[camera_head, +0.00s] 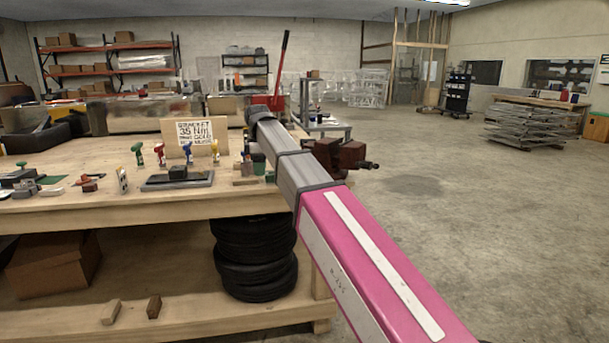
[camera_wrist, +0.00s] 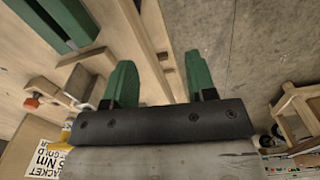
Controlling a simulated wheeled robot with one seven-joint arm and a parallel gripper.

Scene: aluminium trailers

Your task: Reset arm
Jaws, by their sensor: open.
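My arm, pink and then grey, reaches in the head view from the lower right toward the right end of the wooden workbench (camera_head: 150,205). In the wrist view my gripper (camera_wrist: 160,72) shows two green fingers set well apart. It is open, with nothing between the fingers. Wooden bench parts and the grey concrete floor show beyond them. In the head view the fingers cannot be made out clearly.
A red vise (camera_head: 342,158) sits at the bench's right end, close beside my arm. A lettered sign (camera_head: 190,132), spray bottles (camera_head: 160,152) and small tools stand on the bench. Stacked tires (camera_head: 255,255) lie below. Concrete floor (camera_head: 460,220) on the right is clear.

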